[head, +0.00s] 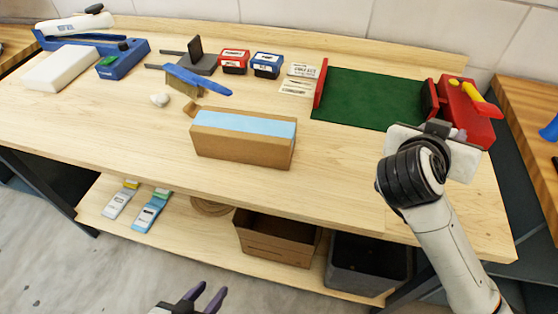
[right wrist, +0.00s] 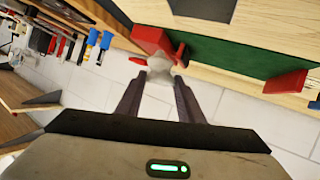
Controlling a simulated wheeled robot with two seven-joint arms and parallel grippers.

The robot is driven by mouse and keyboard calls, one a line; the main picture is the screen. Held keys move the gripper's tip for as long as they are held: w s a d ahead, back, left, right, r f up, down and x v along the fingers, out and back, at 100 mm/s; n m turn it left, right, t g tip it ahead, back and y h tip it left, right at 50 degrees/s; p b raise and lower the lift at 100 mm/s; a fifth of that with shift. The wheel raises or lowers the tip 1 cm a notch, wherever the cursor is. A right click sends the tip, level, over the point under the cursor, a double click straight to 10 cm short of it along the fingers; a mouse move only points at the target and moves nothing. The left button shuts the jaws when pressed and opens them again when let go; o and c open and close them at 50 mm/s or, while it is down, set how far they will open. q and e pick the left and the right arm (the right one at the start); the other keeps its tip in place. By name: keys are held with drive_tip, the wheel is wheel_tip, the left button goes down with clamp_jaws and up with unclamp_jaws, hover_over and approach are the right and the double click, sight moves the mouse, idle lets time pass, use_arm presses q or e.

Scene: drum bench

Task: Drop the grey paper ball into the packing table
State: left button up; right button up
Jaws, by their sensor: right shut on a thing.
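The packing table (head: 345,160) is a long pale wooden bench across the head view. My right gripper (head: 456,134) is over its right end, beside the green mat and the red block. In the right wrist view, the right gripper (right wrist: 160,78) is shut on a small pale grey crumpled lump, the grey paper ball (right wrist: 161,62), at its fingertips. In the head view a bit of the ball (head: 459,135) shows beyond my wrist; the rest is hidden. My left gripper (head: 205,297) is low at the bottom edge, fingers apart and empty, in front of the table.
A whitish crumpled lump (head: 160,100) lies on the table's left part, near a blue brush (head: 197,80). A cardboard box with a blue top (head: 243,140) stands mid-table. A green mat (head: 368,98) and red block (head: 466,110) are at right. Bins sit on the lower shelf.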

drive_tip(key=shift+f, duration=0.6)
drive_tip(key=o, duration=1.1)
drive_tip(key=shift+s, duration=0.1)
drive_tip(key=v, duration=1)
drive_tip(key=shift+a+r, duration=0.1)
drive_tip(key=shift+r, duration=0.05)
drive_tip(key=shift+s, duration=0.1)
